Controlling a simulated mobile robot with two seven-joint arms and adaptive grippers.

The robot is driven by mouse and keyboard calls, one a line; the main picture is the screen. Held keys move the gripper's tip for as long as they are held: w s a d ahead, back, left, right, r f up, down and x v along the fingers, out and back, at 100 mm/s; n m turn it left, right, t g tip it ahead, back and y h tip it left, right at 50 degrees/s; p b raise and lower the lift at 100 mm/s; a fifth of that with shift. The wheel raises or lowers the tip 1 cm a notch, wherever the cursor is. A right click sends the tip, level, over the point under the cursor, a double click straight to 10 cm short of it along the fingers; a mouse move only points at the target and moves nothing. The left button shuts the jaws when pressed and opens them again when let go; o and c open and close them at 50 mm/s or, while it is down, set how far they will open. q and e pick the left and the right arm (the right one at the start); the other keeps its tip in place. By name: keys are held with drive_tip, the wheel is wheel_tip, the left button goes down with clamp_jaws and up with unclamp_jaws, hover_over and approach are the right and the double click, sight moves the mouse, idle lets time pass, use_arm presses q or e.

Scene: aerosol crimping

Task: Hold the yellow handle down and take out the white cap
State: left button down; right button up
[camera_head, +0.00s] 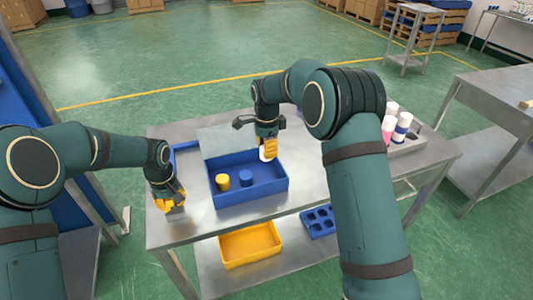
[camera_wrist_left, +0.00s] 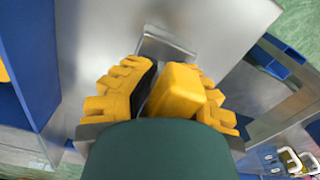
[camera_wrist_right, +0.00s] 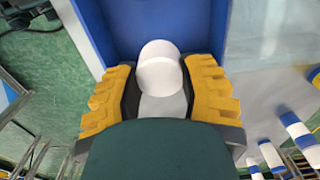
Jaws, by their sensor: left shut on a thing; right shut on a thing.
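The white cap (camera_wrist_right: 160,68) is between the fingers of my right gripper (camera_wrist_right: 162,92), which is shut on it. In the head view the cap (camera_head: 264,154) shows under my right gripper (camera_head: 268,142), over the back part of the blue bin (camera_head: 252,197). The yellow handle (camera_wrist_left: 178,90) is a block between the fingers of my left gripper (camera_wrist_left: 165,95), which is shut on it. In the head view my left gripper (camera_head: 168,195) is at the table's front left corner and mostly hides the handle. A grey metal plate (camera_wrist_left: 165,47) lies just beyond the handle.
A yellow cap (camera_head: 222,182) and a blue cap (camera_head: 246,177) stand in the bin. Several bottles stand in a grey tray (camera_head: 408,144) at the right. A yellow bin (camera_head: 250,246) and a blue holed rack (camera_head: 318,223) are on the lower shelf. The table (camera_head: 325,190) is clear right of the blue bin.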

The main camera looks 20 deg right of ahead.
use_arm(q)
drive_tip(key=shift+s+f, duration=0.25)
use_arm(e)
drive_tip(key=shift+r, duration=0.25)
use_arm(q)
drive_tip(key=c, duration=1)
unclamp_jaws()
drive_tip(key=shift+r, duration=0.1)
drive_tip(key=shift+w+r, duration=0.15)
drive_tip(key=shift+r, duration=0.25)
wheel_tip(320, 180, up, 11)
drive_tip(key=shift+r, duration=0.2)
